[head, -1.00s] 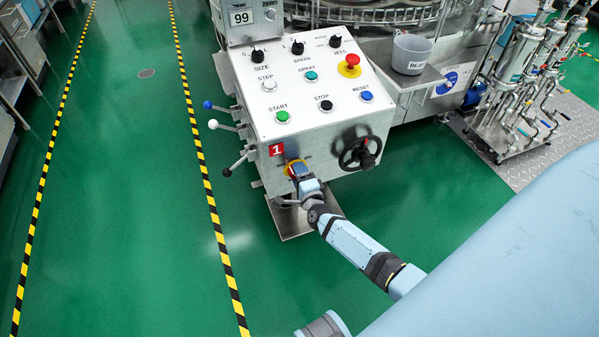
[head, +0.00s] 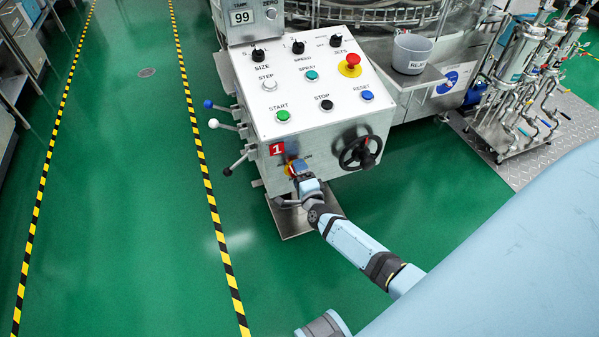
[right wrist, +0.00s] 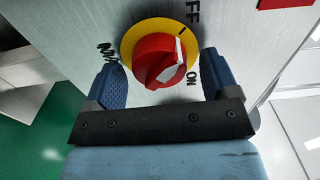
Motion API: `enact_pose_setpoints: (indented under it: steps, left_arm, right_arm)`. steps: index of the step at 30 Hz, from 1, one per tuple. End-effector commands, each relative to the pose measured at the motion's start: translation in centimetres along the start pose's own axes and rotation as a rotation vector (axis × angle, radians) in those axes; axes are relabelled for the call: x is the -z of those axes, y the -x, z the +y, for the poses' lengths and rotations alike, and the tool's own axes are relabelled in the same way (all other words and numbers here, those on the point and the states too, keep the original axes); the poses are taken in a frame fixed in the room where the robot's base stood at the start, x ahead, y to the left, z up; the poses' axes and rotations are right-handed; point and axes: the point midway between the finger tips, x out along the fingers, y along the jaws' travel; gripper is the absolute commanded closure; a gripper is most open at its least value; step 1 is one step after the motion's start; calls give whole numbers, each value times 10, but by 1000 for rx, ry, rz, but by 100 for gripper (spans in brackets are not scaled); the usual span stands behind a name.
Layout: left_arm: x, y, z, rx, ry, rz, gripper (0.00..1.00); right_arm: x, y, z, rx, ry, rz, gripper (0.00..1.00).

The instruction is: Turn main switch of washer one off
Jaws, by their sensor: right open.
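The main switch is a red rotary knob (right wrist: 158,62) on a round yellow plate (right wrist: 133,38), seen in the right wrist view. "ON" is printed at the plate's right, and part of "OFF" shows above. My right gripper (right wrist: 161,72) is open, with one blue finger on each side of the knob and visible gaps between. In the head view, my right gripper (head: 298,168) is at the lower front of washer one's control box (head: 318,100), by the red "1" label (head: 276,149), and mostly hides the switch. My left gripper is out of view.
A black handwheel (head: 360,150) sits right of the switch. Levers (head: 226,125) stick out from the box's left side. Buttons and knobs cover the sloped top. Green floor is clear in front and to the left.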

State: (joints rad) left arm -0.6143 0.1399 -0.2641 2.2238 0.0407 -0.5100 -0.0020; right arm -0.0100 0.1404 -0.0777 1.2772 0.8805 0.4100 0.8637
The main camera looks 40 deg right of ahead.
Motion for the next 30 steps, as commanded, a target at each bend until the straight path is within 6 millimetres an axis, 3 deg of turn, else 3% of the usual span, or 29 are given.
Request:
enact_pose_setpoints:
  steps: [5, 18, 24, 30]
  left_arm:
    - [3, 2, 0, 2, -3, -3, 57]
    - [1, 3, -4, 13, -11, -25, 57]
    - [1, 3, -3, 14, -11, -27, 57]
    - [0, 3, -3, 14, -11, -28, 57]
  right_arm:
    - [0, 24, 0, -3, 0, 0, 20]
    - [0, 117, 0, -2, 0, 0, 20]
    - [0, 134, 0, -1, 0, 0, 20]
    - [0, 136, 0, 0, 0, 0, 20]
